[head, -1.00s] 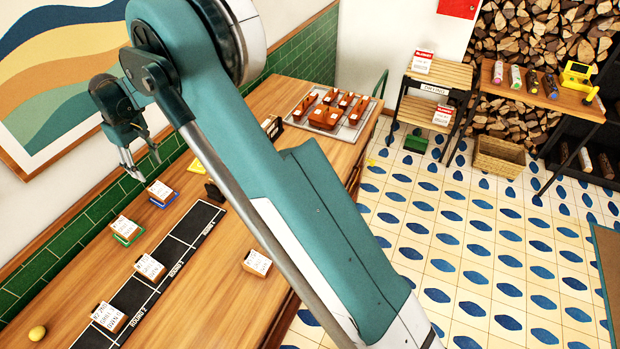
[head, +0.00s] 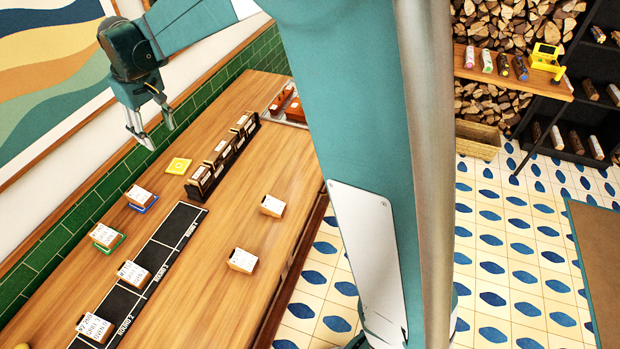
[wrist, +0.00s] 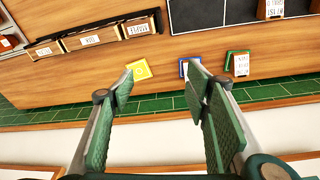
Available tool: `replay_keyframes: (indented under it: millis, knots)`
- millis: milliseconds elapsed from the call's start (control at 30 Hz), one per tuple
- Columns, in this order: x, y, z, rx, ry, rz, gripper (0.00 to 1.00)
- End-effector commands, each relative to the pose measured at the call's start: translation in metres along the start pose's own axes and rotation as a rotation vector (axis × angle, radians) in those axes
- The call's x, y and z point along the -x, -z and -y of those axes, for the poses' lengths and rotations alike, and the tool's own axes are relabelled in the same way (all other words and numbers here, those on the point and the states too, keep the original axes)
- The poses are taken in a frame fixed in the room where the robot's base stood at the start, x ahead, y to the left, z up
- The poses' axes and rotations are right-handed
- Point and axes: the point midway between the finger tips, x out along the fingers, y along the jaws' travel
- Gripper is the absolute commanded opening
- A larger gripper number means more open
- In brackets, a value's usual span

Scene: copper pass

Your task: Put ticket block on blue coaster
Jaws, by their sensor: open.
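The blue coaster (head: 152,206) lies on the wooden counter near the tiled wall, with a white-faced ticket block (head: 138,195) on it. In the wrist view, the blue coaster (wrist: 184,67) is partly hidden behind a finger. Other ticket blocks sit on the green coaster (head: 118,245), on the black board (head: 178,222) and loose on the counter, such as one block (head: 272,205) and another block (head: 242,260). My gripper (head: 161,137) is open and empty, above the wall side of the counter; its spread fingers (wrist: 160,74) also show in the wrist view.
An empty-looking yellow coaster (head: 179,166) lies beside a dark rack (head: 205,180) holding several labelled blocks. A tray (head: 292,122) with orange-brown items is at the far end, partly hidden by my arm.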

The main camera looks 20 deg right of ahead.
Motion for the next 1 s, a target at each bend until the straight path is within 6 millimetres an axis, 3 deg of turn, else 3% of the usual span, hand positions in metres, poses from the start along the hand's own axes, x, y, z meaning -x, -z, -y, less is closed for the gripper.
replay_keyframes:
  millis: [500,1000]
  knots:
    - [0.074,-0.101,-0.044,-0.124,-0.034,-0.092,0.47]
    - [0.12,-0.207,-0.068,-0.238,-0.07,-0.182,0.47]
